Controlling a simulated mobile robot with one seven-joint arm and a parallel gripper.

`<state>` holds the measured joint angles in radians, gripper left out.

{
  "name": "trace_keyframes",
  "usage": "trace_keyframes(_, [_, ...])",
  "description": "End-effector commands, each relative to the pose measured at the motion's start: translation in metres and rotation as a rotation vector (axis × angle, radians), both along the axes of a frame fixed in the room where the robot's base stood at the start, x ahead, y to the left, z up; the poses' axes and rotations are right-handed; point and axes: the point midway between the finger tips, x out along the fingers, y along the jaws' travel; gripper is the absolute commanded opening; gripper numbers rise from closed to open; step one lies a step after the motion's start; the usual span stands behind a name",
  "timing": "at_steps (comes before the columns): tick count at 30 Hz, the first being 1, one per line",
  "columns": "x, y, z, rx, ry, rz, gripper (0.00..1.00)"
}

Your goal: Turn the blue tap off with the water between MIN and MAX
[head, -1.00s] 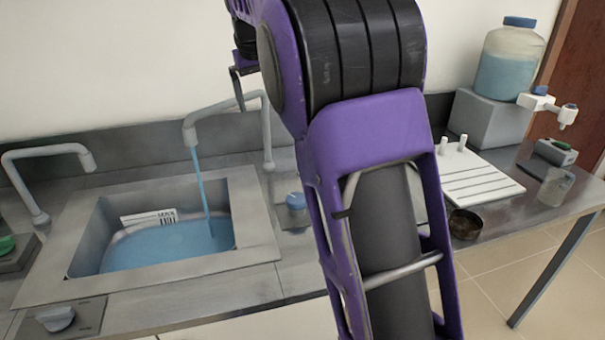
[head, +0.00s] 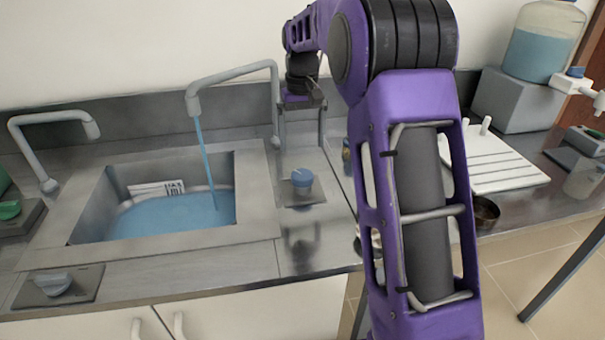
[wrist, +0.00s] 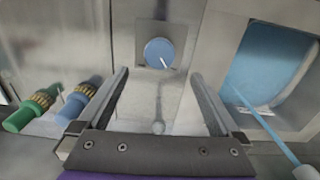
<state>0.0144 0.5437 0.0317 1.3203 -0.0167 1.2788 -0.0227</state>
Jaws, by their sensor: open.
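The blue tap knob (head: 302,178) stands on a metal plate just right of the sink. In the wrist view the blue tap knob (wrist: 160,53) shows from above, ahead of and between the open fingers, with a white pointer line. My gripper (head: 302,145) is open and empty above the knob; it also shows in the wrist view (wrist: 160,85). Blue water (head: 175,214) fills part of the sink basin, and a stream (head: 205,160) runs into it from the right spout (head: 235,80). A white level label (head: 157,188) is on the basin's back wall; its marks are too small to read.
A second spout (head: 50,130) stands left of the sink. A grey knob (head: 53,284) is at the front left, a green one (head: 9,210) at the far left. Green and blue fittings (wrist: 60,105) show in the wrist view. A white rack (head: 495,165) and a bowl (head: 484,212) are at right.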

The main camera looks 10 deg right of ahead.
Motion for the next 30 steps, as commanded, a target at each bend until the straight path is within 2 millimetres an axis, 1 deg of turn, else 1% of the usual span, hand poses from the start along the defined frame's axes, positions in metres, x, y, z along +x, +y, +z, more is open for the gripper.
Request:
trace_keyframes(1, [-0.001, 0.000, -0.014, 0.000, 0.004, 0.000, 1.00])
trace_keyframes(6, [-0.001, 0.000, -0.050, 0.000, 0.003, 0.000, 1.00])
trace_keyframes(12, [0.000, 0.000, -0.081, 0.000, 0.001, 0.000, 1.00])
trace_keyframes(15, [0.000, 0.000, -0.089, 0.000, 0.001, 0.000, 1.00])
trace_keyframes(18, [0.000, 0.000, -0.093, -0.001, -0.001, 0.000, 1.00])
trace_keyframes(26, [0.000, 0.000, -0.094, 0.000, -0.001, 0.000, 1.00])
trace_keyframes(28, [0.000, 0.000, -0.094, 0.000, -0.001, 0.000, 0.91])
trace_keyframes(30, [0.000, 0.000, -0.094, 0.000, -0.001, 0.000, 0.78])
